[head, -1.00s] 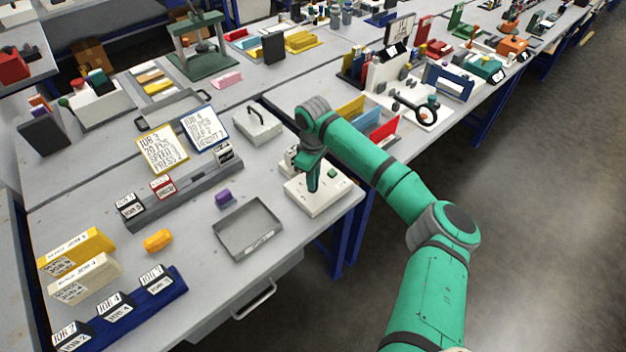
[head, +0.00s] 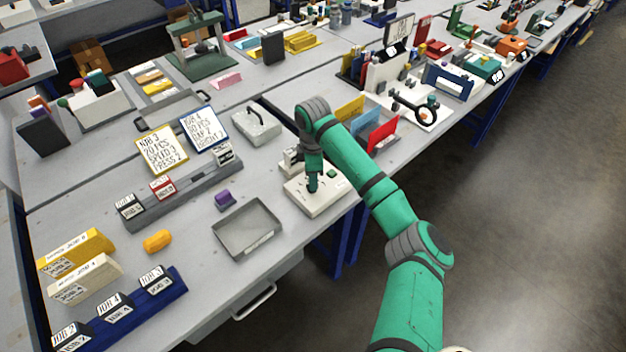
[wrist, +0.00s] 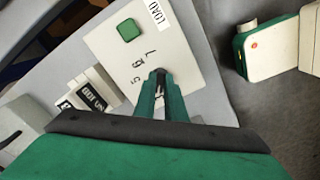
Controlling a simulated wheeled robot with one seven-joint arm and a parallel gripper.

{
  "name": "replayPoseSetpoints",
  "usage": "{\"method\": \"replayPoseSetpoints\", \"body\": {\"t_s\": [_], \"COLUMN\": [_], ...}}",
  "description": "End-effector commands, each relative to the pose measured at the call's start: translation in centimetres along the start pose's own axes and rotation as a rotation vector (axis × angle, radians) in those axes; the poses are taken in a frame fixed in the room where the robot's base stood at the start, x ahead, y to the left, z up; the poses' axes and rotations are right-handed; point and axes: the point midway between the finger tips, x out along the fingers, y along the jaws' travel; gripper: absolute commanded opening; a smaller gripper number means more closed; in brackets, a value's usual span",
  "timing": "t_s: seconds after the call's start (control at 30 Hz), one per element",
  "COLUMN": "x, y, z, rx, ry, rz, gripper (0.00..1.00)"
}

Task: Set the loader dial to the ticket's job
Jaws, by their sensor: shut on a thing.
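The loader is a white box (head: 303,201) near the table's right edge, marked LOAD in the wrist view (wrist: 158,14), with a green button (wrist: 128,30). My gripper (head: 313,187) points down onto the top of the loader. In the wrist view its fingertips (wrist: 161,76) are shut around the small dark dial knob (wrist: 161,71). Printed digits show beside the knob; the rest of the dial is hidden by the fingers. Two cards stand at the back: a yellow-edged one (head: 161,149) reading JOB 3 and a blue-edged one (head: 204,129) reading JOB 4.
White blocks with a JOB label (wrist: 92,92) stand close beside the loader. An empty grey tray (head: 247,240), a purple piece (head: 225,201) and a grey lidded box (head: 257,127) lie to the left. Red (head: 381,135) and yellow panels stand behind on the right.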

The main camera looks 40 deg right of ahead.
Motion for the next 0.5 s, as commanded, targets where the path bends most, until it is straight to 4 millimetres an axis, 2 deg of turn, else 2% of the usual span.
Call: {"method": "replayPoseSetpoints", "body": {"t_s": [0.2,0.5], "x": [-0.02,-0.03], "y": [0.07,0.08], "z": [-0.32,-0.37], "rx": [-0.096,-0.141], "ry": [0.005,0.006], "rz": [0.003,0.004], "gripper": [0.0,0.0]}}
